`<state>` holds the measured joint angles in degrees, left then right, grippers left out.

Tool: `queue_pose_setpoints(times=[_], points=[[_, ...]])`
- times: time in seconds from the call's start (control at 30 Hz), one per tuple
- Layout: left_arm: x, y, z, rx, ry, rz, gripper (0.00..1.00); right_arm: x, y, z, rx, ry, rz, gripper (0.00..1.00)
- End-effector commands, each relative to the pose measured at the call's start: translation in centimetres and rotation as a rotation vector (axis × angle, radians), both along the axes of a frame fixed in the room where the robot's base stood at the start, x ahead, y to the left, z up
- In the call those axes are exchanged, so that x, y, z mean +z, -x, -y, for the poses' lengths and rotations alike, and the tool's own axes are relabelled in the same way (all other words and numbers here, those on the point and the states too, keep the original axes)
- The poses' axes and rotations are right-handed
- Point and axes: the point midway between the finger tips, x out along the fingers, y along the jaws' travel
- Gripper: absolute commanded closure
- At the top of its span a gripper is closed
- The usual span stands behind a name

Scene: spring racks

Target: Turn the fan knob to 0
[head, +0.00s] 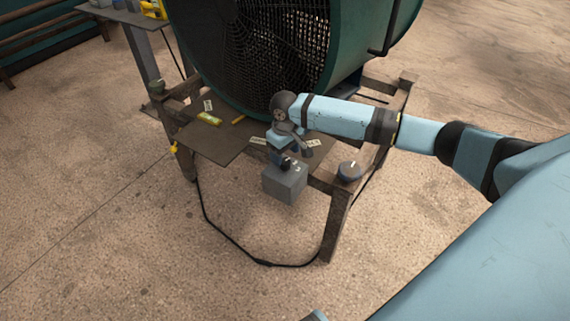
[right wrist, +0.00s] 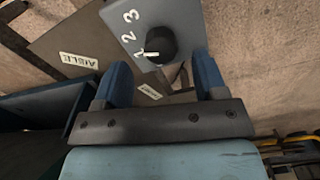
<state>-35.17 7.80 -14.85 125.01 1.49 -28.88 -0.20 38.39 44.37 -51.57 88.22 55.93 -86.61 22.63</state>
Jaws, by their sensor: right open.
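The fan knob (right wrist: 160,46) is a round black dial with a white pointer line, set on a grey control box (right wrist: 188,14). White marks 3, 2 and what looks like 1 run along the box's left side in the right wrist view. The pointer faces the lowest of these marks; no 0 can be made out. In the head view the knob (head: 286,163) is small on top of the grey box (head: 285,184). My right gripper (right wrist: 158,75) is open, its two blue fingers apart, with the knob just beyond and between their tips. Contact cannot be told. My left gripper is out of view.
The large green fan (head: 215,92) stands on a wooden frame behind the box. A board (head: 212,141) with labels and small items sticks out to the left. A round dark object (head: 350,171) sits to the right. A black cable (head: 232,243) hangs to the floor.

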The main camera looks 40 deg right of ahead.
Motion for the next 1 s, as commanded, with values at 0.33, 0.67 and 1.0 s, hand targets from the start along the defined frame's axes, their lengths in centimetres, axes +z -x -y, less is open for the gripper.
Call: queue_pose_setpoints(times=[0.33, 0.67, 1.0], points=[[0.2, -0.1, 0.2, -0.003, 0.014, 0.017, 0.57, -4.0, 0.0, 0.0, 0.0, 0.0, 0.0, 0.35], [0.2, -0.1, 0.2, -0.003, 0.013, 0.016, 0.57, -4.1, 0.0, 0.0, 0.0, 0.0, 0.001, 0.42], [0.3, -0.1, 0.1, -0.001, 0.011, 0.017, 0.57, -4.0, 0.0, 0.0, 0.003, -0.001, 0.001, 0.84]])
